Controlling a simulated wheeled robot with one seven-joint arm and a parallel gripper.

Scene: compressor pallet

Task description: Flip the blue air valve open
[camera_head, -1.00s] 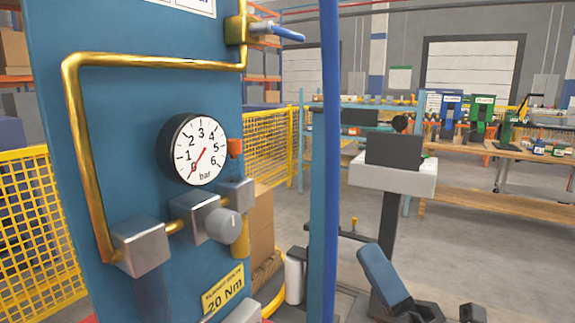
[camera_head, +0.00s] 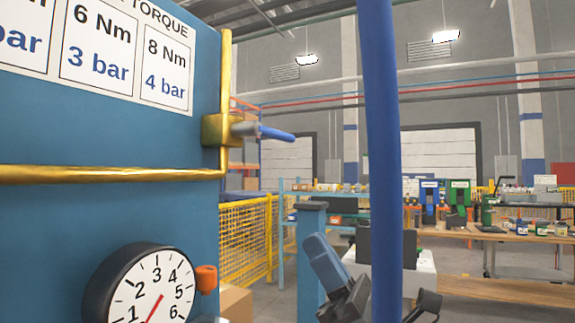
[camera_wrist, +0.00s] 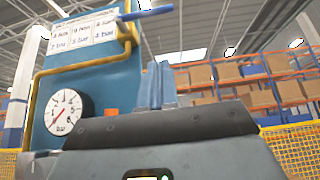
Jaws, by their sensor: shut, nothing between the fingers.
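The blue air valve lever (camera_head: 277,133) sticks out to the right, roughly level, from a brass valve body (camera_head: 215,130) on the gold pipe. The lever also shows at the top of the wrist view (camera_wrist: 148,13). My gripper (camera_head: 314,243) is below and to the right of the lever in the head view, apart from it. In the wrist view its blue-grey fingers (camera_wrist: 158,68) are together, pointing up below the lever, with nothing held. The round pressure gauge (camera_head: 152,290) is partly cut off in the head view; in the wrist view its needle points to the lower left.
The blue panel (camera_head: 100,215) carries a torque chart (camera_head: 110,45) and the gold pipe (camera_head: 110,174). A blue upright post (camera_head: 382,160) stands to the right of the lever. Yellow mesh fencing (camera_head: 245,240) and workbenches (camera_head: 500,235) are farther back.

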